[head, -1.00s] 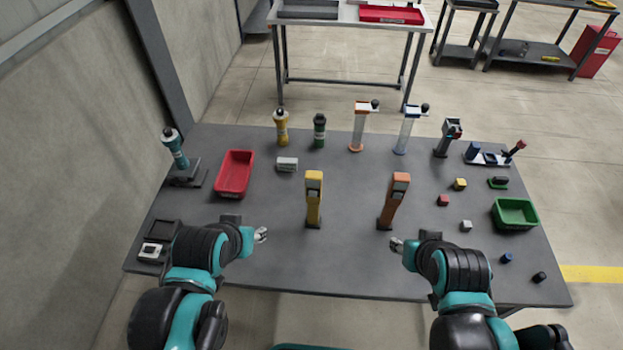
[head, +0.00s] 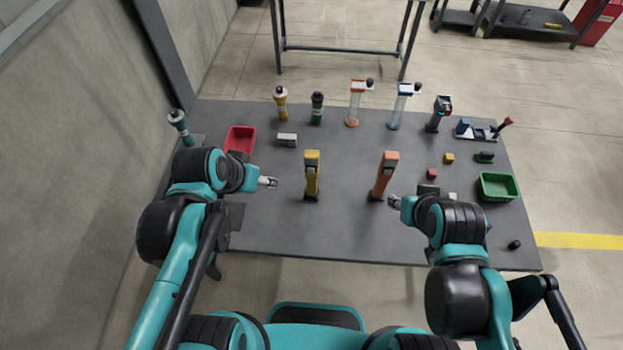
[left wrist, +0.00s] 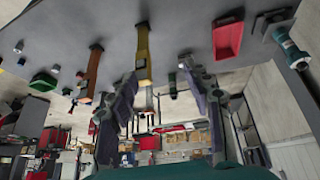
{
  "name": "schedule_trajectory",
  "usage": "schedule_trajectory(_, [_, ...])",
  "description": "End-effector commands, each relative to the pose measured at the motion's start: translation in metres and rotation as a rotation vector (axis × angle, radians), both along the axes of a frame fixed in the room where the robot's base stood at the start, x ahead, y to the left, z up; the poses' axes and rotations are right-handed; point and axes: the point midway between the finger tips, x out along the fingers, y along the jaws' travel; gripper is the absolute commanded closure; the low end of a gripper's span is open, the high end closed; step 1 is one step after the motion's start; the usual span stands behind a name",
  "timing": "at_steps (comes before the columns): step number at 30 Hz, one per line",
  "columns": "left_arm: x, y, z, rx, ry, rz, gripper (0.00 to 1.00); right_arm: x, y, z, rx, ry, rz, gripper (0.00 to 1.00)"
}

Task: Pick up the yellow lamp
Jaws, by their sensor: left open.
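The yellow lamp (head: 312,174) stands upright on the grey table, left of an orange lamp (head: 384,176) of like shape. My left gripper (head: 268,182) is open and empty, left of the yellow lamp and apart from it, with its fingers pointing toward it. In the left wrist view, the yellow lamp (left wrist: 143,55) shows beyond the open fingers of the left gripper (left wrist: 158,72), nearer the left finger. My right gripper (head: 394,201) is just right of the orange lamp's base; its fingers are too small to read.
On the grey table (head: 300,232), a red bin (head: 240,139) lies behind my left arm and a white block (head: 287,140) behind the lamps. Bottles and clear columns line the back. A green bin (head: 497,186) and small blocks are right. The front middle is clear.

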Motion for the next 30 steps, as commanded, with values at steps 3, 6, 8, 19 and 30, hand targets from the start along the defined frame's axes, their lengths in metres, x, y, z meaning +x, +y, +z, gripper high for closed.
schedule_trajectory(3, [0.032,-0.015,-0.031,-0.054,0.063,-0.154,0.5,0.0,0.0,-0.033,0.0,0.0,0.0,0.6])
schedule_trajectory(6, [0.058,-0.028,-0.051,-0.111,0.09,-0.304,0.5,0.0,0.0,-0.051,0.0,0.0,0.0,0.6])
schedule_trajectory(8, [0.073,-0.035,-0.064,-0.15,0.093,-0.399,0.5,0.0,0.0,-0.062,0.0,0.0,0.0,0.6])
schedule_trajectory(19, [0.158,-0.052,-0.162,-0.4,-0.115,-0.994,0.5,0.0,0.0,-0.128,0.0,0.0,0.0,0.6])
schedule_trajectory(30, [0.185,-0.037,-0.239,-0.52,-0.458,-1.35,0.5,0.0,0.0,-0.164,0.0,0.0,0.0,0.6])
